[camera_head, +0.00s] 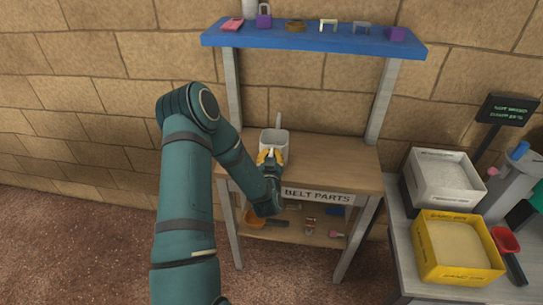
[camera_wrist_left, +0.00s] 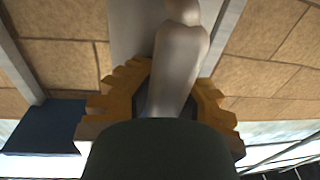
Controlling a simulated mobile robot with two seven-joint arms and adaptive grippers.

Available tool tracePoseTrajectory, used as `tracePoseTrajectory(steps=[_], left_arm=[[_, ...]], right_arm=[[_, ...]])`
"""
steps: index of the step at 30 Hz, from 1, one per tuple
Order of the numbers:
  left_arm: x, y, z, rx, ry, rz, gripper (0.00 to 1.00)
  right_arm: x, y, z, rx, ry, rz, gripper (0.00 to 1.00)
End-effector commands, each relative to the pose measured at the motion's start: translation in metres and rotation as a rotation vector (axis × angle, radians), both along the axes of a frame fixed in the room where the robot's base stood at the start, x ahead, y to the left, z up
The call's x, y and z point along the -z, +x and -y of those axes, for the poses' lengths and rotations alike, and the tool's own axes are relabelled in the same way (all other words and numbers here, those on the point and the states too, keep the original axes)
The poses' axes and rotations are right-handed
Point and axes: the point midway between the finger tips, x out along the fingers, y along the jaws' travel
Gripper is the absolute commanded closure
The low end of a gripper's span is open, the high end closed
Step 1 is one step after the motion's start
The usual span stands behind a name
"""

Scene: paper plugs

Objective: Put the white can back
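The white can (camera_head: 273,138), greyish and open-topped with a thin upright part behind it, is at the middle board of the shelf unit. My left gripper (camera_head: 269,157), with yellow-orange fingers, is at its near side. In the left wrist view the fingers of my left gripper (camera_wrist_left: 172,100) lie on both sides of a pale grey rounded part of the can (camera_wrist_left: 178,65) and appear shut on it. Whether the can's base touches the board is hidden. My right gripper is not in view.
The wooden board (camera_head: 335,160) is clear right of the can. A blue shelf (camera_head: 300,37) above holds several small items. A lower board holds an orange item (camera_head: 254,217) and small parts. At right, a table bears a white bin (camera_head: 440,200) and a yellow bin (camera_head: 455,278).

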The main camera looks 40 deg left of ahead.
Motion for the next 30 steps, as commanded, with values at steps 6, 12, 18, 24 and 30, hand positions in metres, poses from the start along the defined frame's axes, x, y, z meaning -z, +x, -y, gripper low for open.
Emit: tracePoseTrajectory(steps=[6,12,18,24,30], left_arm=[[0.003,0.000,0.000,0.000,-0.001,-0.001,0.97],[0.002,0.000,0.000,0.000,-0.001,-0.001,0.66],[0.001,0.000,0.000,0.000,-0.001,-0.001,0.66],[0.000,-0.011,0.009,0.002,-0.002,-0.004,0.66],[0.002,-0.043,0.034,0.003,-0.003,-0.005,0.66]], right_arm=[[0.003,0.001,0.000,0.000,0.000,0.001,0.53],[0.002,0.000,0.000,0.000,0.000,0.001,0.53],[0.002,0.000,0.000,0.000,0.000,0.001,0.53],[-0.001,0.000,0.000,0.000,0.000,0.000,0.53],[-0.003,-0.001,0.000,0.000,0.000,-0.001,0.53]])
